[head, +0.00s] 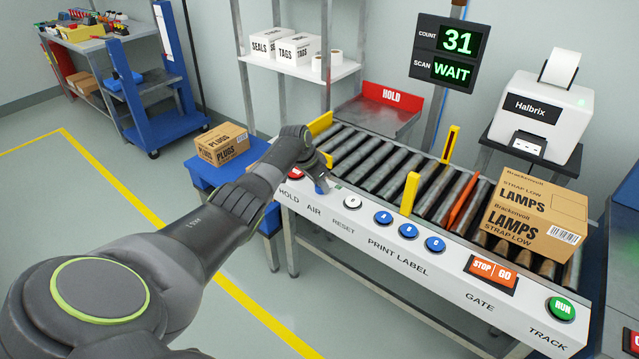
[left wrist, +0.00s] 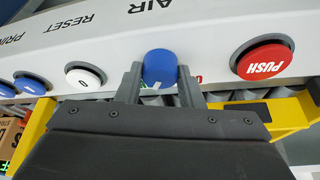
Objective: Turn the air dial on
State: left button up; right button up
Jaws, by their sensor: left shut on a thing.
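The air dial is a round blue knob (left wrist: 160,64) below the AIR label in the left wrist view, with a white mark low on its face. In the head view, the dial (head: 322,188) is partly hidden by my gripper. My left gripper (left wrist: 161,80) has one finger on each side of the dial and is shut on it. A bit of green shows by the left finger and a bit of red by the right finger; which position the dial points to I cannot tell. My right gripper is in neither view.
The red PUSH button (left wrist: 264,60) and white reset button (left wrist: 85,76) flank the dial. Blue print buttons (head: 409,231), the STOP/GO switch (head: 491,272) and green RUN button (head: 561,308) continue along the panel. A LAMPS carton (head: 530,220) sits on the rollers. The display (head: 451,71) reads WAIT.

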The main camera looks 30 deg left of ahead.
pick_arm(q)
jog(key=o, duration=1)
jog(key=shift+s+a+r, duration=0.1)
jog(key=shift+s+r, duration=0.05)
jog(key=shift+r, duration=0.45)
jog(key=p+v, duration=0.1)
jog(key=v, duration=1.5)
jog(key=shift+s, duration=0.1)
